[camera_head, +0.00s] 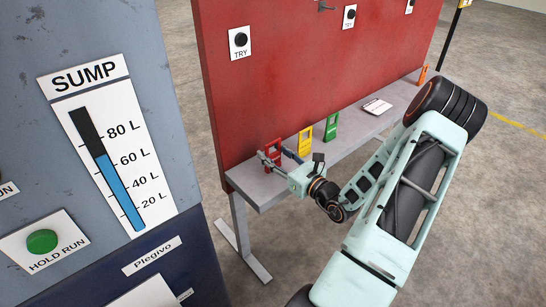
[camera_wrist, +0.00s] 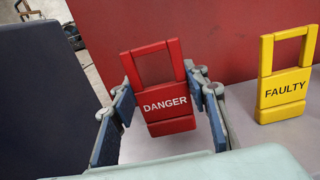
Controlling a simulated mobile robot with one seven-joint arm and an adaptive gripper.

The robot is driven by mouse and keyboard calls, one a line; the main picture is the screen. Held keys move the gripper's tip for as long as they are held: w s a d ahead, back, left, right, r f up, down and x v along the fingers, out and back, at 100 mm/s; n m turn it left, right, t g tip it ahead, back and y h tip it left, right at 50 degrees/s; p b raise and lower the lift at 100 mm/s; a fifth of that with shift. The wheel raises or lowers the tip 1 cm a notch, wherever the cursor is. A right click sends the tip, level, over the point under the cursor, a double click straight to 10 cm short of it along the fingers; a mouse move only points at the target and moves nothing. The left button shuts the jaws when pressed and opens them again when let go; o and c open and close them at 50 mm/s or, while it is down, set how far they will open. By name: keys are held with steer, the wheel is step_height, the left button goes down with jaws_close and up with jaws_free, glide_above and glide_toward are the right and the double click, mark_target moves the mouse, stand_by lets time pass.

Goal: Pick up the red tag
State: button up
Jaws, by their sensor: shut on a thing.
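The red tag (camera_wrist: 165,105) reads DANGER and has an open loop at its top. In the wrist view it stands upright between the two fingers of my gripper (camera_wrist: 165,98), which is shut on its sides. In the head view the red tag (camera_head: 273,152) is at the left end of the grey shelf, partly hidden by my gripper (camera_head: 275,157). I cannot tell whether its bottom edge touches the shelf.
A yellow FAULTY tag (camera_wrist: 285,88) stands to the right, and a green tag (camera_head: 331,126) beyond it. A white card (camera_head: 377,107) lies farther along the grey shelf (camera_head: 252,187). A red panel (camera_head: 300,80) rises behind. A blue-grey SUMP cabinet (camera_head: 150,70) stands at left.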

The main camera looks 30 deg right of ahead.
steer(key=s+d+r+p, duration=0.2)
steer(key=s+r+p, duration=0.2)
steer(key=s+r, duration=0.7)
steer(key=s, duration=0.3)
steer(key=shift+p, duration=0.4)
steer(key=shift+r, duration=0.1)
